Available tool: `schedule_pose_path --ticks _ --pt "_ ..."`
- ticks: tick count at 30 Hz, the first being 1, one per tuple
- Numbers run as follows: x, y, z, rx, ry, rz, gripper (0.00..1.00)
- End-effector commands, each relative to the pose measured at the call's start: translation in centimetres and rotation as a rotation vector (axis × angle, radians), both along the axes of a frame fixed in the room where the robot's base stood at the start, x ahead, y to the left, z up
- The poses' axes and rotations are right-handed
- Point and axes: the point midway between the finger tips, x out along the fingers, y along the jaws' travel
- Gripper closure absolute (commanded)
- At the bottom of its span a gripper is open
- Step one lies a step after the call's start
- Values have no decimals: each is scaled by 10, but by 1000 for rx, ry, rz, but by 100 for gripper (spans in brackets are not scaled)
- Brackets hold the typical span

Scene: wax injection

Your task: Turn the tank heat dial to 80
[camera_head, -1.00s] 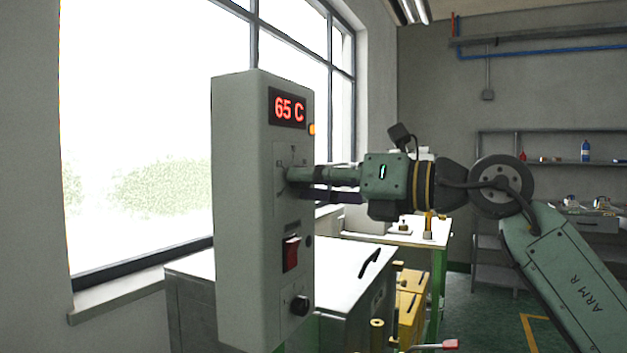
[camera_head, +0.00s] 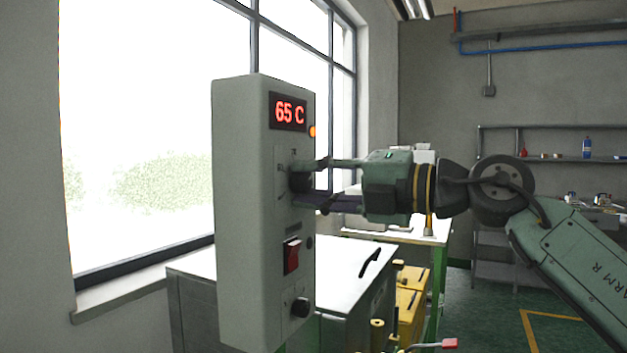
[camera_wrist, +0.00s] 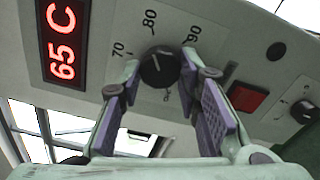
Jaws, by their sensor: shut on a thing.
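The tank heat dial (camera_head: 299,182) is a round black knob on the front of a grey control box (camera_head: 245,215). In the wrist view the dial (camera_wrist: 159,68) sits below a printed scale with 70, 80 and 90; its exact pointer setting is too small to read surely. The red display (camera_head: 288,111) reads 65 C. My gripper (camera_head: 307,181) reaches in from the right, one finger above the dial and one below. In the wrist view my gripper (camera_wrist: 160,70) has its fingertips at both sides of the dial, shut on it.
Below the dial are a red switch (camera_head: 292,256) and a smaller black knob (camera_head: 300,306). A small orange lamp (camera_head: 313,132) is beside the display. A white-topped cabinet (camera_head: 345,255) stands behind the box, and a window (camera_head: 150,130) is at left.

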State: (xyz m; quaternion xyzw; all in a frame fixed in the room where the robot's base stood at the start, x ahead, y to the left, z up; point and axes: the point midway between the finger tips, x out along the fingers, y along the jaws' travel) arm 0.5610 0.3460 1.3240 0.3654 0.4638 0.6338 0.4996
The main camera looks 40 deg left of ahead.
Motion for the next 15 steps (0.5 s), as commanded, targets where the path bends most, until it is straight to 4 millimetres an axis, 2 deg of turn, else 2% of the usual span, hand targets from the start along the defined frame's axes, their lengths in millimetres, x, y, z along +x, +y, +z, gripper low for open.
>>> schedule_pose_path --ticks 15 --pt "1 0 1 -18 83 -2 97"
